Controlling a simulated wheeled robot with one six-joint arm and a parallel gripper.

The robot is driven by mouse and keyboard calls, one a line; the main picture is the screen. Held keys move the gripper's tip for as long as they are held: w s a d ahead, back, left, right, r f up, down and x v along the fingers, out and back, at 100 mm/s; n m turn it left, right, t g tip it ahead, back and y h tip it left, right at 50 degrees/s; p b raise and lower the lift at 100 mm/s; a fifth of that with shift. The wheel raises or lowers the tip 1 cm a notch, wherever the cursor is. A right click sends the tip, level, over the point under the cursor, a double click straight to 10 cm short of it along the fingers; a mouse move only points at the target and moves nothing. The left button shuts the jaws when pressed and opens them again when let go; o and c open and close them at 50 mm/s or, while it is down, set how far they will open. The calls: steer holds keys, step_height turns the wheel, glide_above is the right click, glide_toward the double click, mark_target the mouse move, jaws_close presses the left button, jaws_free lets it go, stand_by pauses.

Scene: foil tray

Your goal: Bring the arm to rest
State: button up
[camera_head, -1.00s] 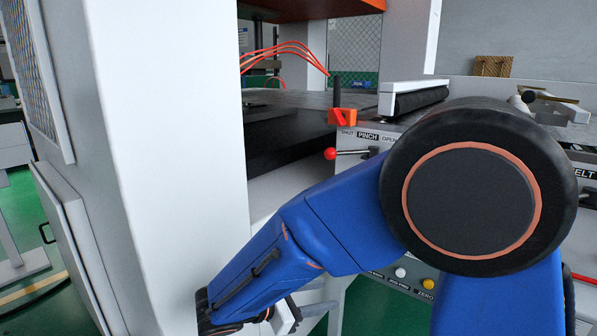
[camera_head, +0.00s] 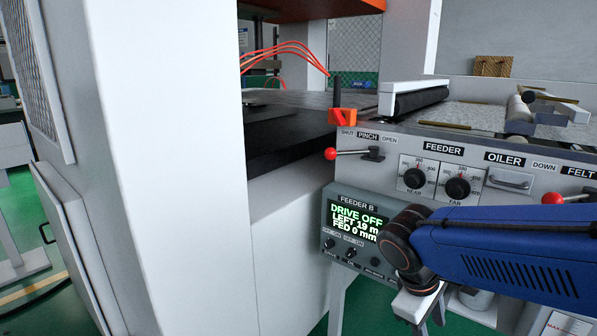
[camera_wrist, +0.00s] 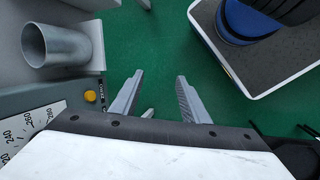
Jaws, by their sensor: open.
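My gripper (camera_wrist: 160,77) is open in the wrist view, its two grey fingers apart with nothing between them. Green floor shows between and beyond the fingers. In the head view my blue arm reaches in from the right edge, and its dark wrist joint is in front of the Feeder B box (camera_head: 345,210). A white part at the arm's end hangs just below that box; the fingers cannot be made out clearly there.
The feeder machine (camera_head: 400,148) with dials and red-knobbed levers stands behind my arm. A white cabinet (camera_head: 170,180) fills the left. In the wrist view a metal cylinder (camera_wrist: 58,45) and a yellow button (camera_wrist: 90,96) lie left of the fingers.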

steer(key=s+d+r+m+t+y, duration=0.2)
steer(key=s+m+t+y, duration=0.2)
steer(key=s+m, duration=0.2)
steer(key=shift+s+r+m, duration=0.25)
steer(key=shift+m, duration=0.75)
stand_by(3.2)
